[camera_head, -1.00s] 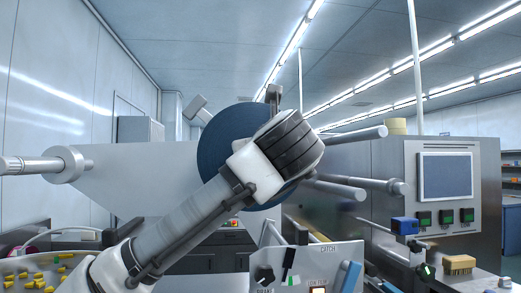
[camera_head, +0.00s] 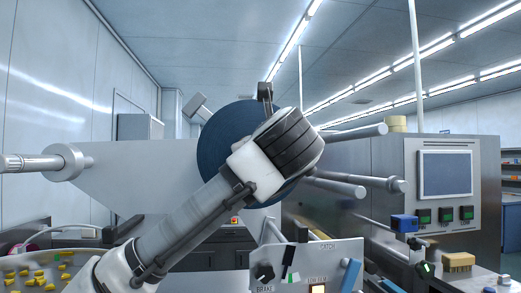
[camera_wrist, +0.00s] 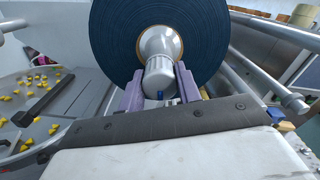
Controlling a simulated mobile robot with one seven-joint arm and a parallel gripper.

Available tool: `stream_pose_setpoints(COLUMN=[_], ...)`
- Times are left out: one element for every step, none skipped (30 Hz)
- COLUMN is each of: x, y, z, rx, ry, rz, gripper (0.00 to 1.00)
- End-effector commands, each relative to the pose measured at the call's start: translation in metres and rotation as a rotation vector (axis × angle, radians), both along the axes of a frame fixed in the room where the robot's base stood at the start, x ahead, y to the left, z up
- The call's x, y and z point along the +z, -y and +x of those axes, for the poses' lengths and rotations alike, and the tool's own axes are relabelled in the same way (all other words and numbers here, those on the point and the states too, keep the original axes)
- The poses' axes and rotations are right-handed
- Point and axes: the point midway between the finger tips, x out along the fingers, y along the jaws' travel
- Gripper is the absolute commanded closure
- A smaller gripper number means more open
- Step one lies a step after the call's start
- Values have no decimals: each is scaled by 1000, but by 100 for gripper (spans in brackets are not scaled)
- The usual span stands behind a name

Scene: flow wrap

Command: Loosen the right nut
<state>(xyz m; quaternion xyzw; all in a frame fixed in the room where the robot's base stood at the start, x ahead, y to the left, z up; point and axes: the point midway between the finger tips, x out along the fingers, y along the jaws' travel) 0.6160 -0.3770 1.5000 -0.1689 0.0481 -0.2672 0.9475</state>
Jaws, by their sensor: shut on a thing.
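The right nut (camera_wrist: 160,76) is a pale, ribbed knob with a wider cone behind it, at the centre of the dark blue film roll (camera_wrist: 110,35) in the wrist view. My gripper (camera_wrist: 159,83) has its two purple fingers on either side of the nut and is shut on it. In the head view the blue roll (camera_head: 213,150) shows behind my arm. My wrist hides the right nut and the fingertips there. The other nut (camera_head: 66,163) sits on a spindle at the left, with no gripper near it.
Metal rollers (camera_head: 350,187) stick out right of the roll. A control panel with a screen (camera_head: 445,174) stands at the right. A lower panel with a BRAKE knob (camera_head: 264,272) lies below my wrist. A tray of yellow pieces (camera_head: 25,275) is at the lower left.

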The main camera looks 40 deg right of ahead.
Motion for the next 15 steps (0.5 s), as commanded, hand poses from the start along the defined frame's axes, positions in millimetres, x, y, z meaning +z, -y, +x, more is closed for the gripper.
stream_pose_setpoints(x=[0, 0, 0, 0, 0, 0, 0, 0, 0, 0, 0, 0, 0, 0, 0], y=[0, 0, 0, 0, 0, 0, 0, 0, 0, 0, 0, 0, 0, 0, 0], z=[0, 0, 0, 0, 0, 0, 0, 0, 0, 0, 0, -1, 0, 0, 0], rx=[-2, -1, -1, -1, -1, -2, -2, -2, -2, -1, -2, -2, -2, -1, -1], ry=[-19, -33, -50, -65, -79, -100, -115, -130, -149, -164, -179, -199, -214, -229, -249], rz=[-31, -53, -83, -106, -130, -162, -187, -212, -245, -269, -293, -325, -351, -375, -408], gripper=[89, 89, 89, 89, 89, 89, 89, 89, 89, 89, 89, 89, 89, 89, 89])
